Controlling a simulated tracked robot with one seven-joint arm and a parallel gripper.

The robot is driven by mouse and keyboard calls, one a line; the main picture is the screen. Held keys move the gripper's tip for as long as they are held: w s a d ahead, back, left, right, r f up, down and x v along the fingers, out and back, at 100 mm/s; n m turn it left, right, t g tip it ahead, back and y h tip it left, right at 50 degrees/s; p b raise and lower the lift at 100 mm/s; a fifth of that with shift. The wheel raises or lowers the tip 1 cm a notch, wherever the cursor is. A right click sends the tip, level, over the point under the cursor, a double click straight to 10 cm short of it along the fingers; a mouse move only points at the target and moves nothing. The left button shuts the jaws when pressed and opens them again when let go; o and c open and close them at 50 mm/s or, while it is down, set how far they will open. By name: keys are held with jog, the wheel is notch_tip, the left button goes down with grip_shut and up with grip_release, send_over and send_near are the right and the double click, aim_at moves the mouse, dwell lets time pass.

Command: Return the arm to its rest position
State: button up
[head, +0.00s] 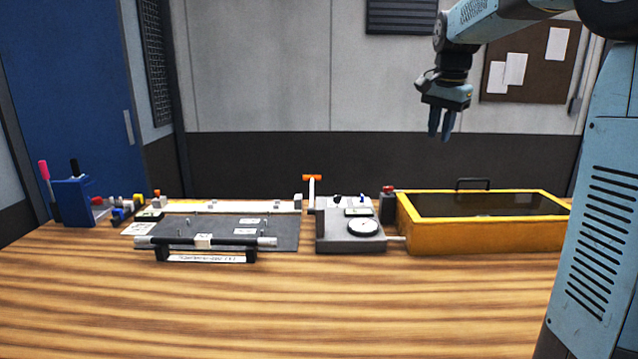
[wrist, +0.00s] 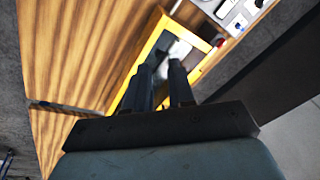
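My gripper (head: 441,124) hangs in the air above the back right of the table in the head view, with its fingers pointing down. Its two dark fingers also show in the wrist view (wrist: 165,75), with a gap between them and nothing seen held. My arm reaches in from the upper right, well clear of the table. Below the gripper stands a yellow box (head: 480,236) with a dark top panel and a handle. The yellow box also shows beyond the fingers in the wrist view (wrist: 150,50), and the fingers hide part of it.
A grey block with a round dial (head: 350,242) stands left of the yellow box. A dark mat (head: 275,235) with a black bar (head: 205,242) in front lies left of it. A blue holder (head: 74,202) stands at the far left. The front of the wooden table (head: 280,310) is clear.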

jog(key=s+a+f+n+t, duration=0.1)
jog(key=s+f+n, duration=0.2)
jog(key=s, duration=0.7)
jog(key=s+a+f+n+t, duration=0.1)
jog(key=s+f, duration=0.4)
jog(key=s, duration=0.5)
jog(key=s+a+f+n+t, duration=0.1)
jog(key=s+f+n, duration=0.3)
jog(key=s, duration=0.6)
jog(key=shift+s+a+n, duration=0.4)
jog(key=shift+a+n, duration=0.3)
jog(key=shift+a, duration=0.1)
